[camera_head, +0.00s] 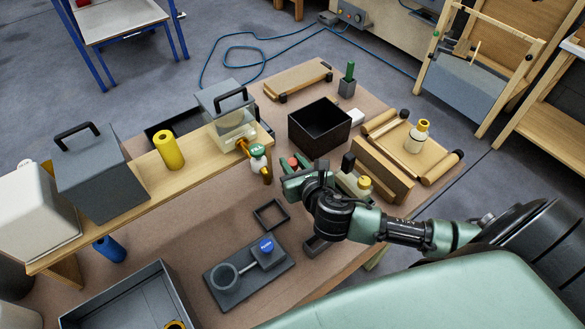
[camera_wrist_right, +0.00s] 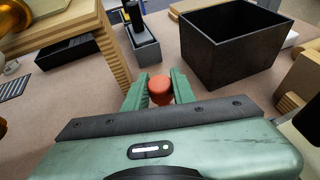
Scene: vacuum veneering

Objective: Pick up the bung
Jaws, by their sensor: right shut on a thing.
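The bung (camera_wrist_right: 159,84) is a small round red-orange stopper. In the right wrist view it sits between the two green fingers of my right gripper (camera_wrist_right: 157,92), which are shut on it. In the head view the bung (camera_head: 293,161) shows as a small red spot at the tips of my right gripper (camera_head: 298,165), over the brown table near the black box. I cannot tell whether the bung is clear of the table top. My left gripper is not in view.
An open black box (camera_head: 320,127) stands just behind my right gripper. A wooden shelf (camera_head: 205,166) crosses the table at left, with a green-labelled bottle (camera_head: 258,155) by its end. Wooden blocks (camera_head: 383,170) stand to the right. Bare table (camera_head: 215,225) lies front left.

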